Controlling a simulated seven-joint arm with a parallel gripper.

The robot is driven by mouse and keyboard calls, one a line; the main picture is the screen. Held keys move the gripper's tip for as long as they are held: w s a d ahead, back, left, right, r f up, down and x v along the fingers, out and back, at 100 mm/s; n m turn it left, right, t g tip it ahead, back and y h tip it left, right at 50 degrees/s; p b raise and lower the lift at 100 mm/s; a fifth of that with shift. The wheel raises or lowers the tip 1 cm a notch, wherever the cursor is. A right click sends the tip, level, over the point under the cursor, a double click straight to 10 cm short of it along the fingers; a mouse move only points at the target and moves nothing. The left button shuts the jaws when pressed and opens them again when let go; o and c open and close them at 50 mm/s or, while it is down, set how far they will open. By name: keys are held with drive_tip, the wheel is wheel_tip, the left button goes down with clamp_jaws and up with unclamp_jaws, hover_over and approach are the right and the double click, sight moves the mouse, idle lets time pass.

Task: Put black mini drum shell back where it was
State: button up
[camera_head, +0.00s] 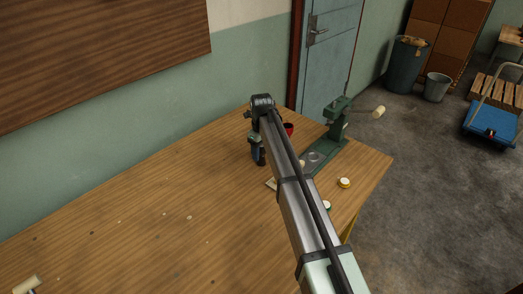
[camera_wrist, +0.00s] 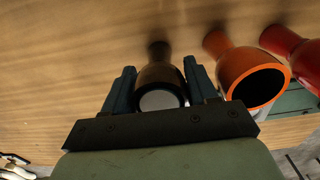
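The black mini drum shell (camera_wrist: 160,78) is between the two fingers of my gripper (camera_wrist: 160,84) in the wrist view. Both fingers appear to press on its sides. Its wide end faces the camera and shows a pale round face; its narrow end points away toward the wooden surface. I cannot tell whether it touches the table. In the head view my gripper (camera_head: 258,158) is low over the far part of the table, and the black shell cannot be made out clearly there.
An orange shell (camera_wrist: 250,75) and a red shell (camera_wrist: 295,55) stand close to the right in the wrist view. The red one (camera_head: 289,128) partly shows behind my arm. A green press (camera_head: 337,125) and small pale discs (camera_head: 344,183) are right. The table's (camera_head: 130,220) left side is mostly clear.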

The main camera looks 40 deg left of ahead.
drive_tip(key=shift+o, duration=0.3)
drive_tip(key=shift+r, duration=0.1)
wheel_tip(320, 180, up, 12)
drive_tip(key=shift+r, duration=0.1)
idle(0.4)
idle(0.4)
